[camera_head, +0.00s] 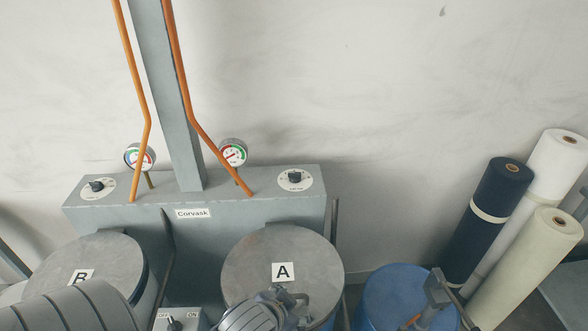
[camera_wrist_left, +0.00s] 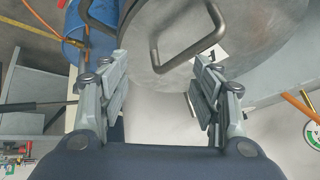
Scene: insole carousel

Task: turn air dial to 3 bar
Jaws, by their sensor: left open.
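A grey cabinet (camera_head: 140,222) labelled Corvask carries two black knobs on round white scales. The left dial (camera_head: 97,186) is at its left end and the right dial (camera_head: 295,178) at its right end. Their lettering is too small to read, so I cannot tell which is the air dial. My left gripper (camera_wrist_left: 158,65) is open and empty in the left wrist view, over a round metal lid with a bent handle (camera_wrist_left: 188,45). My right gripper is not clearly seen.
Drum A (camera_head: 265,255) and drum B (camera_head: 85,265) stand before the cabinet. An OFF/ON switch box (camera_head: 187,314) sits between them. Orange pipes (camera_head: 193,119) rise past the gauges. A blue barrel (camera_head: 385,295) and several material rolls (camera_head: 490,205) stand at the right.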

